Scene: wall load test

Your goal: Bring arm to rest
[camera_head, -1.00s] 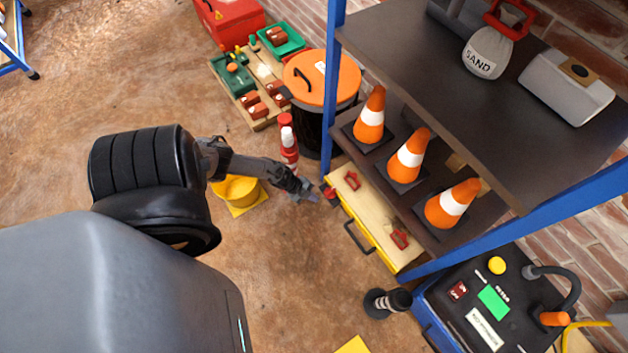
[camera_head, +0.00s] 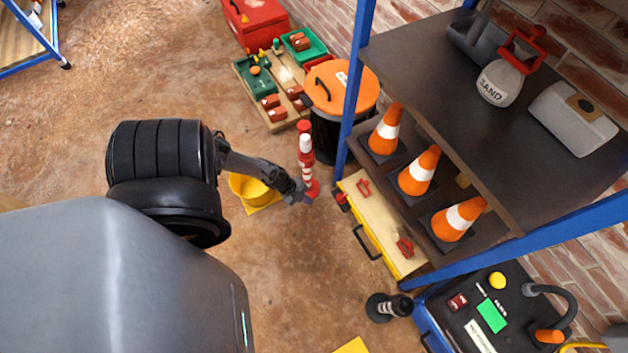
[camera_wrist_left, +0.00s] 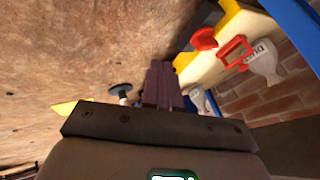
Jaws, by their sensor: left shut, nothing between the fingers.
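My left arm comes in from the left, and its gripper (camera_head: 306,196) hangs above the floor, left of the drawer at the foot of the shelf. It is shut and empty. In the left wrist view its fingers (camera_wrist_left: 160,84) lie side by side. In the head view the gripper overlaps the base of a red-and-white post (camera_head: 305,152); I cannot tell if they touch. My right gripper is in neither view.
A blue-framed shelf (camera_head: 480,100) with orange cones (camera_head: 416,172) stands to the right. Its open yellow drawer (camera_head: 384,232) is near the gripper. A yellow bucket (camera_head: 247,189) and an orange-lidded bin (camera_head: 342,88) stand close by.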

